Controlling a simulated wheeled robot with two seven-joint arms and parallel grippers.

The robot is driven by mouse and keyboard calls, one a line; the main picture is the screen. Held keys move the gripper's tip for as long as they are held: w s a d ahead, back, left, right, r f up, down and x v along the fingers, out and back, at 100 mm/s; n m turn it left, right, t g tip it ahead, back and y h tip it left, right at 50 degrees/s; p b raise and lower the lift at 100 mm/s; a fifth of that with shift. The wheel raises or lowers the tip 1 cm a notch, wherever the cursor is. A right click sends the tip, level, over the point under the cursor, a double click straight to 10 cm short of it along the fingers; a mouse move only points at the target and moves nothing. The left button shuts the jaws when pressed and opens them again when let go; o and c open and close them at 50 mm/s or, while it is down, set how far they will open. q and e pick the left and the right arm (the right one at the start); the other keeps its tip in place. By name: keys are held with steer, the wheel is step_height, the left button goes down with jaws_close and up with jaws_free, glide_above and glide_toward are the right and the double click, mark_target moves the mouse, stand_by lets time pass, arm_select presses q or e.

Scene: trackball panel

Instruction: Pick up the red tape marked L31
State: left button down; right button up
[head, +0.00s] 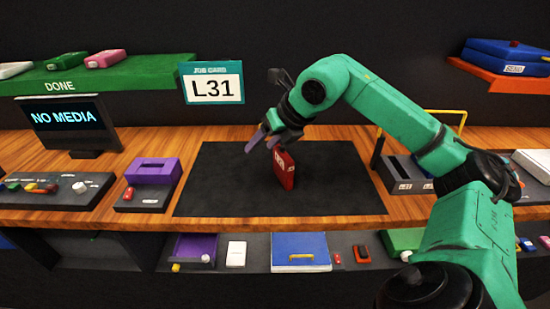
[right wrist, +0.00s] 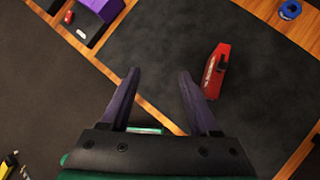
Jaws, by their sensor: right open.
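The red tape (head: 283,168) stands upright on the dark mat (head: 215,190) in the middle of the bench. In the right wrist view the red tape (right wrist: 216,72) stands just beyond and to the right of my finger tips. Its label is too small to read. My right gripper (head: 258,140) is open and empty, close to the upper left of the tape in the head view; its purple fingers also show in the right wrist view (right wrist: 158,75), with the tape outside the gap between them. My left gripper is not in view.
A job card (head: 212,84) reads L31. A purple slotted box (head: 154,172) stands left of the mat, and a grey slotted rack (head: 403,172) stands to its right. A green DONE shelf (head: 120,72) and a NO MEDIA screen (head: 68,122) are at left. The mat is otherwise clear.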

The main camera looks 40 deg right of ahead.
mark_target(282, 151)
steer(key=s+d+r+m+g+h, duration=0.1)
steer(key=s+d+m+h, duration=0.15)
steer(key=d, duration=0.55)
steer(key=shift+n+h, duration=0.35)
steer(key=shift+h, duration=0.1)
steer(key=x, duration=0.3)
steer(key=p+x, duration=0.1)
steer(key=shift+w+a+f, duration=0.2)
steer(key=shift+w+f, duration=0.05)
steer(key=shift+w, duration=0.15)
steer(key=p+x, duration=0.3)
steer(key=x, duration=0.5)
steer(key=shift+w+f+p, duration=0.2)
steer(key=shift+p, duration=0.1)
steer(key=shift+w+d+f, duration=0.1)
steer(key=shift+w+f, duration=0.1)
steer(key=shift+f, duration=0.05)
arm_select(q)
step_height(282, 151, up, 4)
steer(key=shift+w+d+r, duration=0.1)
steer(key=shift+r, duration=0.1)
arm_select(e)
steer(key=shift+r, duration=0.1)
jaws_close()
